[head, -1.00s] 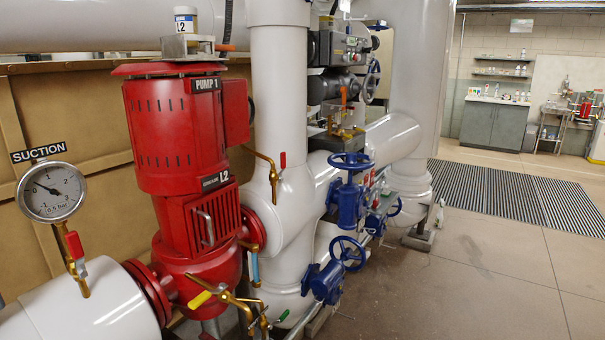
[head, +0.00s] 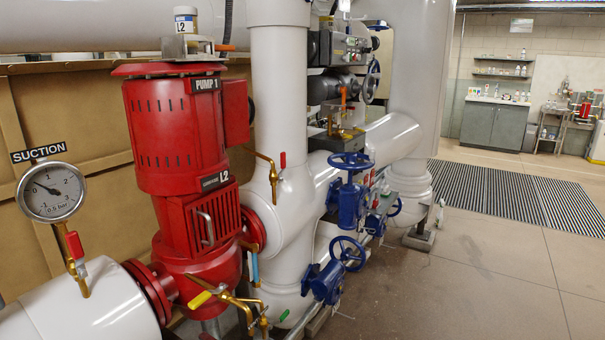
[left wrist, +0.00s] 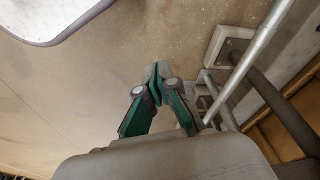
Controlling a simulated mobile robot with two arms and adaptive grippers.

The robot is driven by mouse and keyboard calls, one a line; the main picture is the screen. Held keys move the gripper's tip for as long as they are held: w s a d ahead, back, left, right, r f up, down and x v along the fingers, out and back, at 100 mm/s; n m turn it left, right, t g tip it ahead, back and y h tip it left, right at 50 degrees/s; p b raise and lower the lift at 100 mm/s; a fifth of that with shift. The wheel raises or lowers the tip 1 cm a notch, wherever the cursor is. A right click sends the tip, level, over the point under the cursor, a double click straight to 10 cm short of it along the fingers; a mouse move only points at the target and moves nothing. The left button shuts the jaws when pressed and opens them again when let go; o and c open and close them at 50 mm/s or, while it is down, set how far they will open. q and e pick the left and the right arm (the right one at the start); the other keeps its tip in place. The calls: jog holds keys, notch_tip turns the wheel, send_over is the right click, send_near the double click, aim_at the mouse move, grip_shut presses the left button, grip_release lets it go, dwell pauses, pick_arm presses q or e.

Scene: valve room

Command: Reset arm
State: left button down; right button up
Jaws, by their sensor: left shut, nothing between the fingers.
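My left gripper (left wrist: 157,84) shows in the left wrist view, with green and grey fingers. Its fingertips are together and nothing is between them. It hangs over bare floor, beside a slanted metal pipe. Neither gripper shows in the head view, and my right gripper is out of sight. The red pump (head: 182,140) labelled PUMP 1 stands upright left of centre in the head view, apart from my arms.
A suction gauge (head: 52,191) stands at the left. Blue handwheel valves (head: 350,160) sit on the white pipes (head: 280,100). In the left wrist view, a pipe (left wrist: 252,55) runs close right of the gripper. Open floor (head: 480,275) lies at the right.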

pick_arm(q)
jog(key=s+a+f+g, duration=0.1)
jog(key=s+a+f, duration=0.2)
jog(key=s+f, duration=1.5)
notch_tip(320, 180, down, 3)
jog(key=shift+r+g, duration=0.2)
jog(key=shift+g, duration=0.1)
jog(key=shift+s+a, duration=0.1)
